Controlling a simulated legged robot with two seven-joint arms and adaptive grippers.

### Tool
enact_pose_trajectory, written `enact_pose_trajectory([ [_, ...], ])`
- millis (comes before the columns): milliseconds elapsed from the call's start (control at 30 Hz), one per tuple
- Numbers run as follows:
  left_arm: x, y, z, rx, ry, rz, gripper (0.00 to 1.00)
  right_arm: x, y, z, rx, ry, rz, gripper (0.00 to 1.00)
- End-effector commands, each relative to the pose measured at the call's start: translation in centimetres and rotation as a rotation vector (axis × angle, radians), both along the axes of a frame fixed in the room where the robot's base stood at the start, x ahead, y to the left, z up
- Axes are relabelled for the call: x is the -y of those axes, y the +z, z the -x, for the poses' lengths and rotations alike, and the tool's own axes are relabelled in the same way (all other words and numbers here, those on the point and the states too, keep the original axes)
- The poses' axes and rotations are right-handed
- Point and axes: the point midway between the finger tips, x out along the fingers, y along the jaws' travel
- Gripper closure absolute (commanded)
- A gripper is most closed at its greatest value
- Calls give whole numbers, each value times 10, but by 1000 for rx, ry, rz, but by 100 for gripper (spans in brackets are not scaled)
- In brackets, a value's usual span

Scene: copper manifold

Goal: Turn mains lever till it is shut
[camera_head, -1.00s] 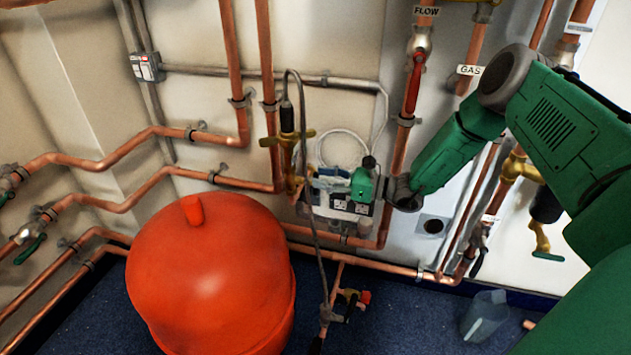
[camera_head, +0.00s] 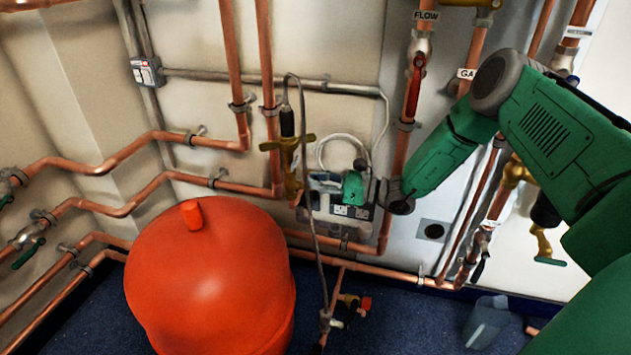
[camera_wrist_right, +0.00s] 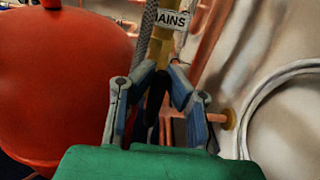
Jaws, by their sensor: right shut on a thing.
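The mains valve is a brass body (camera_head: 288,150) on a copper pipe at the wall, to the right of the red vessel. In the right wrist view a white MAINS label (camera_wrist_right: 172,19) sits on it. A dark lever (camera_wrist_right: 157,92) runs between the fingers of my right gripper (camera_wrist_right: 162,72), which is shut on it. In the head view the right gripper (camera_head: 312,184) reaches in from the right, beside the valve. The fingers hide much of the lever, so its exact angle is hard to tell. My left gripper is not in view.
The big red vessel (camera_head: 212,275) stands close on the left. A grey braided hose (camera_head: 305,160) hangs in front of the valve. A clear jug (camera_head: 486,320) stands on the blue floor.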

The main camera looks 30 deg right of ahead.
Motion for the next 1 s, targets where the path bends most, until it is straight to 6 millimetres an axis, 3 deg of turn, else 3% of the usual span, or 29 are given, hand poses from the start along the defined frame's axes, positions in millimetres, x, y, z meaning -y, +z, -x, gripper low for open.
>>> enact_pose_trajectory([
  [267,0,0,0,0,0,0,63,6,0,-3,-92,-7,-109,100],
  [1000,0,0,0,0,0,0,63,20,-10,-14,-539,-11,-634,100],
])
